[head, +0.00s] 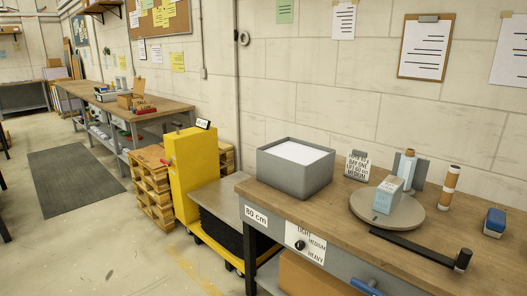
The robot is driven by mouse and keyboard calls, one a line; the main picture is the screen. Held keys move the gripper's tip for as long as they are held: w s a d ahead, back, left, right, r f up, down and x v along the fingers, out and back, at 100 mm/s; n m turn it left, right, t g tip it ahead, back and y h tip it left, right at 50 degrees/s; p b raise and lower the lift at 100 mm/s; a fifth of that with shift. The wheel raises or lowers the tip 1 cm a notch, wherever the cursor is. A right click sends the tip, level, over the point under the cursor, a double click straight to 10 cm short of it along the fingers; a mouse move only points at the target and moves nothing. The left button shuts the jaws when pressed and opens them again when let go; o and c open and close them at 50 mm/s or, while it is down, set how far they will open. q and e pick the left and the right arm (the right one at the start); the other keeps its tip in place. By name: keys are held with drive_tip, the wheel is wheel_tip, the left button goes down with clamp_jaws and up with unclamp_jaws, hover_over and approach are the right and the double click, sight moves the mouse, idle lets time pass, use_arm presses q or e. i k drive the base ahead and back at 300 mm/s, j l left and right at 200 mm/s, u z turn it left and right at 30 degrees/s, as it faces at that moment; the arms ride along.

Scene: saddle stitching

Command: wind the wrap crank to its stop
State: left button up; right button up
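A black bar with an upright knob at its right end, which looks like the wrap crank (418,254), lies along the front of the wooden bench top (322,205). Its left end is near the front of a round grey turntable (388,217). A small pale blue and white box (388,195) stands on the turntable. Neither of my grippers is in view, and nothing touches the crank. I cannot tell how far the crank is turned.
A grey bin of white sheets (295,170), a small sign (357,166), a brown-and-white roll (451,187) and a blue block (494,222) stand on the bench. A dial (300,245) and blue handle (367,287) are on its front. A yellow cart (194,170) stands left.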

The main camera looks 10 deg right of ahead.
sight(463, 258)
drive_tip(key=l+z, duration=0.75)
drive_tip(key=i+l+z, duration=0.1)
drive_tip(key=l+z, duration=0.3)
